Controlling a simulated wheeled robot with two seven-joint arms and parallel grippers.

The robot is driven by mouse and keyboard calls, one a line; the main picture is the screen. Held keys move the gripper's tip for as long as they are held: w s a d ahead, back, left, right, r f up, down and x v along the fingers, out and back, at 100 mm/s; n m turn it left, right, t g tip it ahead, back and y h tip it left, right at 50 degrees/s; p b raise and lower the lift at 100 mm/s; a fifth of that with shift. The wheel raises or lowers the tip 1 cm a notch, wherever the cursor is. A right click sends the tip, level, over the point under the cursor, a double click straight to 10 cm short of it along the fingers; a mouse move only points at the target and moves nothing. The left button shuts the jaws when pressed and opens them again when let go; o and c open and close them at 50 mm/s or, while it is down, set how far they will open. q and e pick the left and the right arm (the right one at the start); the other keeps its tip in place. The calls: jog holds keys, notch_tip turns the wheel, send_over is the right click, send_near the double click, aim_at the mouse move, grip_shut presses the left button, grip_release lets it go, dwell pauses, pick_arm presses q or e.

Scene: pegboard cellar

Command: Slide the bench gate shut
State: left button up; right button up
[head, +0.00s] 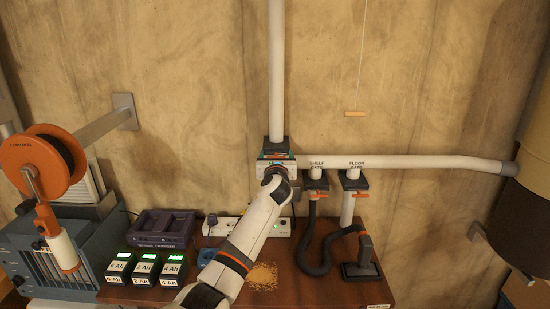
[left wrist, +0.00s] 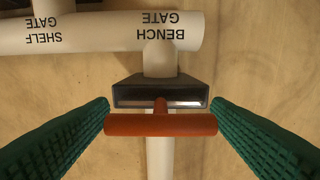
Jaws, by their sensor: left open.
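The bench gate has a black housing (left wrist: 160,93) with an orange crossbar handle (left wrist: 160,125) on a short stem, and a pale strip shows along the housing's slot. Its label on the white pipe appears upside down in the left wrist view. My left gripper (head: 276,157) is at the gate. Its green fingers (left wrist: 160,108) are open, one at each end of the handle; I cannot tell whether they touch it. My right gripper is not in view.
The shelf gate (head: 315,181) and floor gate (head: 354,181) hang close to the right, under the horizontal pipe (head: 420,162). Below are a bench (head: 335,285) with battery packs (head: 145,268), a power strip, a black hose and a nozzle (head: 361,268). A pull cord (head: 355,113) hangs right.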

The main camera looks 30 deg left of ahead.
pick_arm(q)
jog(key=shift+w+f, duration=0.2)
jog(key=shift+s+d, duration=0.15)
jog(key=shift+s, duration=0.3)
jog(key=b+v, duration=0.1)
jog(key=v, duration=1)
jog(key=shift+d+b, duration=0.25)
jog(key=shift+b, duration=0.15)
